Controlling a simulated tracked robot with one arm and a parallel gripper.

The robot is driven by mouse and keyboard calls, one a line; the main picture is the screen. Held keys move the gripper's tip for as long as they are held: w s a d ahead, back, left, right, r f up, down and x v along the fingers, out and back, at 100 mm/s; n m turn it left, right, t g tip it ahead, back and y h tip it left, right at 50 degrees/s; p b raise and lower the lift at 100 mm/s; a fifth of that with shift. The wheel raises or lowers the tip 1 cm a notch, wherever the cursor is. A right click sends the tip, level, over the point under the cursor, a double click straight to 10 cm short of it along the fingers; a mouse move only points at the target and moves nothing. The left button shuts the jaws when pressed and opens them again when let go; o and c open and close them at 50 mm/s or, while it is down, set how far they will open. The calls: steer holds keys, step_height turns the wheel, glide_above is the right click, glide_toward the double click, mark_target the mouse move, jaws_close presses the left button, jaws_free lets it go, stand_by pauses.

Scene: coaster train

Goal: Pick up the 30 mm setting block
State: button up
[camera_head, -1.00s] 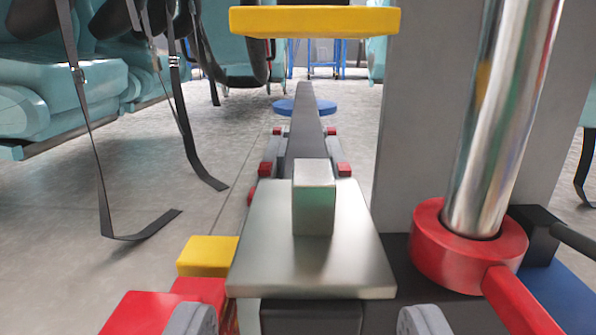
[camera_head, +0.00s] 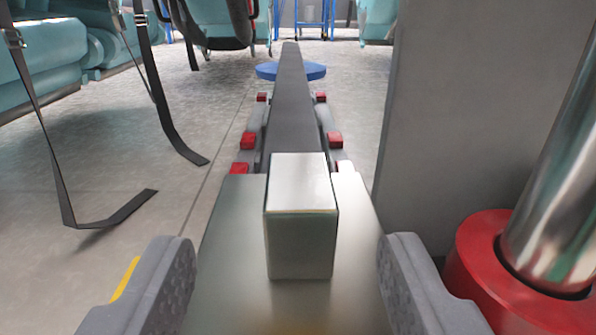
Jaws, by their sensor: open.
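The setting block (camera_head: 300,235) is a small upright silver metal block. It stands on a flat metal plate (camera_head: 232,225) in the middle of the view. My gripper (camera_head: 292,265) is open, with one grey finger on the left and one on the right. The block shows between the two fingers, with a clear gap on each side. I see no contact between the fingers and the block. The near part of the plate is partly hidden by the fingers.
A red collar (camera_head: 480,255) around a shiny metal column (camera_head: 560,200) stands close on the right, near my right finger. A grey upright panel (camera_head: 460,110) rises behind it. Beyond the plate runs a dark rail (camera_head: 291,105) with red pieces along its sides. Straps (camera_head: 60,170) hang at left.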

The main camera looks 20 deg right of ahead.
mark_target(300, 197)
steer(key=shift+d+b+x, duration=0.15)
steer(key=shift+b+x, duration=0.4)
steer(key=shift+x, duration=0.85)
steer(key=shift+d+b+x, duration=0.1)
steer(key=shift+b+x, duration=0.45)
steer(key=shift+x, duration=0.9)
steer(key=shift+s, duration=0.1)
steer(key=shift+c, duration=0.3)
jaws_close()
steer(key=shift+r, duration=0.3)
step_height(300, 197, up, 3)
steer(key=shift+r+p, duration=0.25)
steer(key=shift+p, duration=0.8)
steer(key=s+r+p, duration=0.1)
steer(key=s+p, duration=0.3)
steer(key=s, duration=1.2)
steer(key=shift+d, duration=0.15)
